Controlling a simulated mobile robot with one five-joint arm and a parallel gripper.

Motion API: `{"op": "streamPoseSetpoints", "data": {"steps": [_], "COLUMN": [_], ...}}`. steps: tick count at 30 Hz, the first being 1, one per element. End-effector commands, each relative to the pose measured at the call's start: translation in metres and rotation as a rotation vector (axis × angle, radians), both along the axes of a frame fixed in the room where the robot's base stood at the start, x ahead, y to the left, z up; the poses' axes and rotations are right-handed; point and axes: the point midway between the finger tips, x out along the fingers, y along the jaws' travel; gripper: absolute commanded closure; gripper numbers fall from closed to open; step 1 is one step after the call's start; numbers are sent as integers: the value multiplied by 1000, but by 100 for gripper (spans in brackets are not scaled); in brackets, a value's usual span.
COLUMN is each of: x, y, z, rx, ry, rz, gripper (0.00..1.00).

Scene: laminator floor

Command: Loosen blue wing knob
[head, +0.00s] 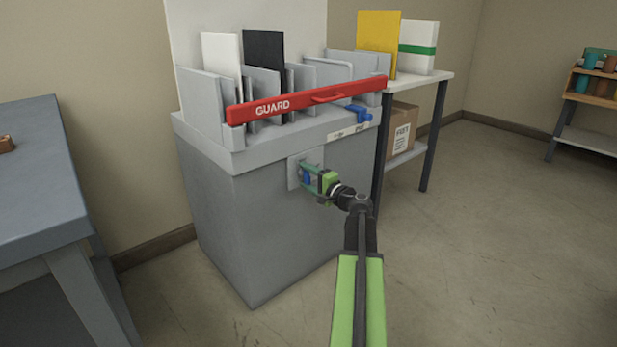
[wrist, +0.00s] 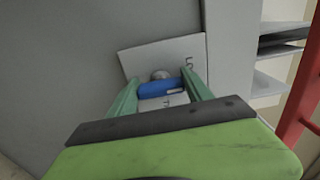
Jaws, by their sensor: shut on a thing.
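The blue wing knob (wrist: 160,88) sits on a light plate (wrist: 134,60) fixed to the side of the grey machine. A round grey boss shows just behind the knob in the wrist view. My gripper (wrist: 157,92) has its two green fingers on either side of the knob and is shut on it. In the head view my gripper (head: 306,175) reaches the plate (head: 293,174) on the machine's front face, and a bit of the blue knob (head: 307,178) shows between the fingers. Part of the plate's marking is hidden by the knob and fingers.
A red guard bar (head: 305,101) runs across the top of the grey machine (head: 235,225), with a blue handle (head: 358,114) near its right end. A side table (head: 441,77) stands to the right with a cardboard box (head: 402,127) below. A workbench (head: 40,160) is at left.

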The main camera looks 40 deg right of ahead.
Motion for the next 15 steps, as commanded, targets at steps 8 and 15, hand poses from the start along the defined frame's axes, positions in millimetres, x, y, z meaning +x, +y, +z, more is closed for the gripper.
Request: {"op": "streamPoseSetpoints", "data": {"steps": [8, 15], "x": [-1, -1], "y": [-1, 0], "z": [-1, 0], "rx": [-4, -2], "ry": [2, 1], "rz": [-1, 0], "gripper": [35, 20]}}
